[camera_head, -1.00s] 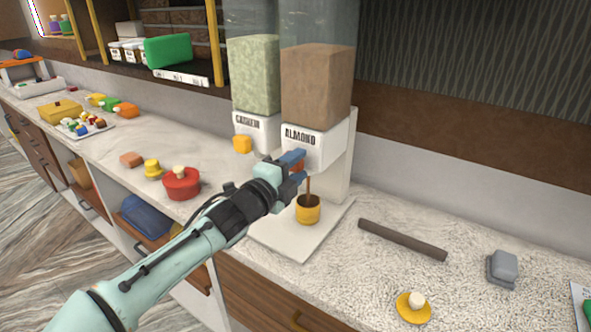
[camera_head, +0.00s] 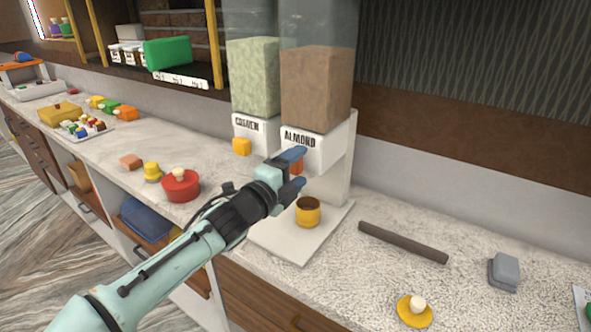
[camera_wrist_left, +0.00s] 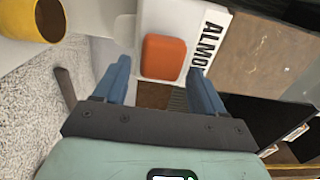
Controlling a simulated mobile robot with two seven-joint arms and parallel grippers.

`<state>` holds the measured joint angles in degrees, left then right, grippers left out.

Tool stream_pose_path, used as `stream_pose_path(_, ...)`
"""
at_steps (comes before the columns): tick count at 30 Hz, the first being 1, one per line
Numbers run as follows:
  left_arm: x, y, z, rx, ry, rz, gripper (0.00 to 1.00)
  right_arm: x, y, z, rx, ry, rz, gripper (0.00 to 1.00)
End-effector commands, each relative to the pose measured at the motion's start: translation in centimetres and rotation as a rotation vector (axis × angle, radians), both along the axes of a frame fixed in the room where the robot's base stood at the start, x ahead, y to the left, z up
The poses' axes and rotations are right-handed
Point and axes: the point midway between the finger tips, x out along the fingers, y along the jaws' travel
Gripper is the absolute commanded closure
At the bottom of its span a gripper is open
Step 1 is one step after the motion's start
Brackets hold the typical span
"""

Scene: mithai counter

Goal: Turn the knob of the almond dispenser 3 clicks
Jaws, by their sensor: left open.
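The almond dispenser (camera_head: 316,88) stands on the counter with brown contents and a white base labelled ALMOND. Its orange knob (camera_wrist_left: 164,57) shows in the left wrist view, ahead of and between my open fingers, with no finger visibly touching it. In the head view the knob (camera_head: 297,167) is partly hidden by my left gripper (camera_head: 296,170), which is open in front of it. A yellow cup (camera_head: 308,212) stands upright on the white plate (camera_head: 290,249) under the dispenser; it also shows in the left wrist view (camera_wrist_left: 38,18). My right gripper is not in view.
The cashew dispenser (camera_head: 254,78) with a yellow knob (camera_head: 242,147) stands directly left. A dark bar (camera_head: 402,242), a grey block (camera_head: 504,270) and a yellow lidded dish (camera_head: 413,310) lie to the right. A red pot (camera_head: 181,185) stands left of my arm.

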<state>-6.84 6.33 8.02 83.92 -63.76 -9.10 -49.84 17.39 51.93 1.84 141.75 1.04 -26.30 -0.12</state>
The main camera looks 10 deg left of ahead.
Motion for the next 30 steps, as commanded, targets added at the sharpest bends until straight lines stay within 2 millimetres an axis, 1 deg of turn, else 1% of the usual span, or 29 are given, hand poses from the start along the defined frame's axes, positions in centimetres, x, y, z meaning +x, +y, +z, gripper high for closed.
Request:
stream_pose_path(5, -0.6, 0.2, -0.1, 0.0, 0.001, 0.001, 0.3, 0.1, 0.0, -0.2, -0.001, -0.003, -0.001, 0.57)
stream_pose_path(8, -1.8, 0.7, -0.1, 0.001, 0.001, 0.002, 0.3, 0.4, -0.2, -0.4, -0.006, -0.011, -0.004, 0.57)
stream_pose_path(14, -5.9, 2.2, 0.0, 0.002, -0.001, 0.003, 0.3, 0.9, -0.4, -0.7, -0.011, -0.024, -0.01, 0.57)
stream_pose_path(18, -8.8, 3.3, 0.2, 0.001, -0.001, 0.003, 0.3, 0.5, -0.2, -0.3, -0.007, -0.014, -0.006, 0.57)
stream_pose_path(21, -10.5, 3.9, 0.1, 0.001, 0.0, 0.002, 0.3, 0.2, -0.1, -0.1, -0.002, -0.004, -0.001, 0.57)
stream_pose_path(25, -11.9, 4.3, 0.1, 0.001, -0.001, 0.0, 0.3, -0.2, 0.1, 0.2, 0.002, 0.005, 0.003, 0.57)
stream_pose_path(30, -12.6, 4.6, 0.0, -0.001, 0.0, 0.0, 0.3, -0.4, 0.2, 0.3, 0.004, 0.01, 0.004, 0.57)
